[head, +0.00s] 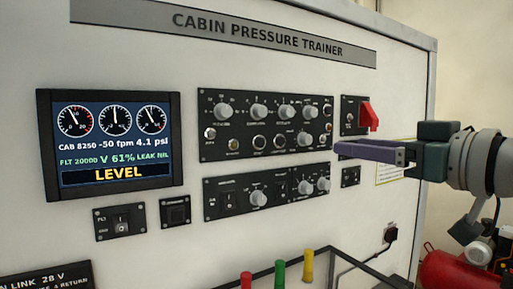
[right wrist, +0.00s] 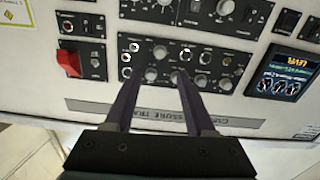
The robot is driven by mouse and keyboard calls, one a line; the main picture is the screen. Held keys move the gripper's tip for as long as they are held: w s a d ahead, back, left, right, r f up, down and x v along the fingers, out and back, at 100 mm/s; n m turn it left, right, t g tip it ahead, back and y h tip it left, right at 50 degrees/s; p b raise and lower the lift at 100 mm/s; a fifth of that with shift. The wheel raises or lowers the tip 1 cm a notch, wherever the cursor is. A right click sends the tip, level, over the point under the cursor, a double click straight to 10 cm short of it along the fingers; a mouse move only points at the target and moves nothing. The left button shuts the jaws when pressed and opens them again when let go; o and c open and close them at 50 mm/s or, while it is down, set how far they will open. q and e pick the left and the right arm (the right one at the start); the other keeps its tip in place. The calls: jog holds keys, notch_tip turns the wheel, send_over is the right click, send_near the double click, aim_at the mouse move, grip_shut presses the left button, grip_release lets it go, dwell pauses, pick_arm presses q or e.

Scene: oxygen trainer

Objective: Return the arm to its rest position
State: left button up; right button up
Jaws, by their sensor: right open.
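My right gripper (head: 345,149) reaches in from the right in the head view, with its purple fingers pointing left across the trainer panel. Its tips are by the lower right corner of the upper knob panel (head: 270,148), below the red guarded switch (head: 369,116). In the right wrist view the two fingers of the gripper (right wrist: 155,78) stand apart with nothing between them. The knob panel (right wrist: 208,57) lies beyond the tips. I cannot tell the exact gap to it. My left gripper does not show.
The display (head: 115,140) reads LEVEL, CAB 8250, -50 fpm and 4.1 psi. A lower knob panel (head: 230,207) sits beneath. A tray frame (head: 345,262) with red, green (head: 279,274) and yellow posts juts out at the bottom. A red tank (head: 450,268) stands at lower right.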

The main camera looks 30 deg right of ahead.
jog(key=s+a+f+g+p, duration=0.6)
jog(key=s+a+f+g, duration=0.3)
jog(key=f, duration=0.4)
jog(key=s+a+f+g+p, duration=0.1)
jog(key=s+a+g, duration=0.1)
jog(key=s, duration=0.5)
jog(key=s+a+f+g+h+p, duration=0.1)
jog(key=s+a+f+g+p, duration=0.1)
jog(key=s, duration=0.5)
jog(key=shift+a+n+g, duration=0.3)
jog(key=shift+a+g, duration=0.4)
jog(key=shift+a, duration=0.2)
dwell(2.5)
